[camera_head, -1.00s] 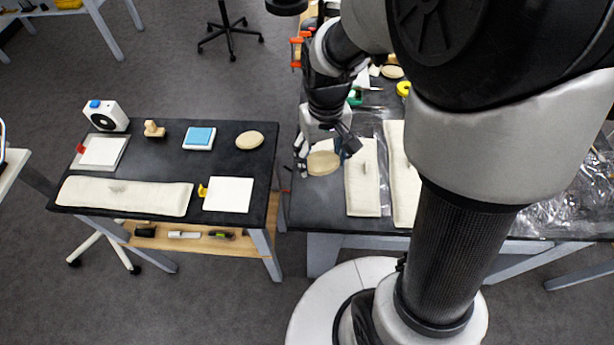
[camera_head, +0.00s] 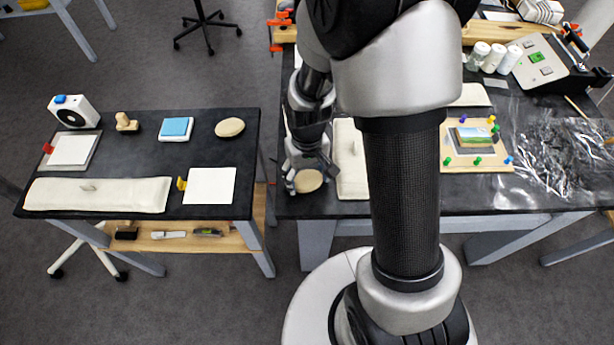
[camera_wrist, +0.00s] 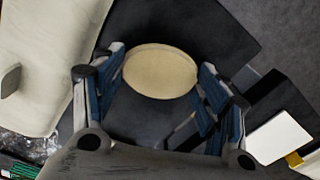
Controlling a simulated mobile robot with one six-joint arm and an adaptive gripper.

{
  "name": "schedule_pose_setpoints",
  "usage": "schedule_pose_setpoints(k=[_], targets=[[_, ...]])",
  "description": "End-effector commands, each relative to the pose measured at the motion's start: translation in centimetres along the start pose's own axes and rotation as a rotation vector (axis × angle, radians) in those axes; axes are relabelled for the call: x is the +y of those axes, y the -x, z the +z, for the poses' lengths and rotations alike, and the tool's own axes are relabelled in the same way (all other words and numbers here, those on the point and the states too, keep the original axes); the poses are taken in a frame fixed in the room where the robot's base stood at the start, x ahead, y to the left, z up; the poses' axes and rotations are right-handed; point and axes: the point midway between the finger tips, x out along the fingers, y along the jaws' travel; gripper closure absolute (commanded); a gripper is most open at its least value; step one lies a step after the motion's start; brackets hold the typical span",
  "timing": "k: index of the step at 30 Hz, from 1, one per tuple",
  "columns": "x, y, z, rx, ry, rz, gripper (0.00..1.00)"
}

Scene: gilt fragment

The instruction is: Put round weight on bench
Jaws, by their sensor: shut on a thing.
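The round weight, a beige disc (camera_head: 307,181), is between the fingers of my gripper (camera_head: 309,175), near the front left corner of the right dark-topped bench (camera_head: 325,208). In the wrist view the weight (camera_wrist: 160,72) sits between the blue-padded fingertips of my gripper (camera_wrist: 160,85), which is shut on it. I cannot tell whether the weight touches the benchtop or hangs just above it. A second beige disc (camera_head: 229,127) lies at the back right of the left dark-topped bench (camera_head: 215,148).
On the left bench are a long cream pad (camera_head: 98,195), a white square (camera_head: 209,186), a blue-topped block (camera_head: 175,128) and a wooden stamp-like piece (camera_head: 126,122). A cream pad (camera_head: 350,160) lies right of my gripper. A floor gap separates the benches.

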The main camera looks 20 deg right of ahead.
Motion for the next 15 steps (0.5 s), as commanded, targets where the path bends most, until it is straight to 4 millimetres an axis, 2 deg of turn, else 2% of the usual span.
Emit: schedule_pose_setpoints(k=[9, 10, 15], targets=[[0.01, -0.22, -0.08, 0.002, 0.000, 0.000, 0.67], [0.00, -0.19, -0.05, 0.001, 0.000, 0.000, 0.32], [0.00, -0.12, -0.04, 0.001, 0.000, 0.000, 0.20]])
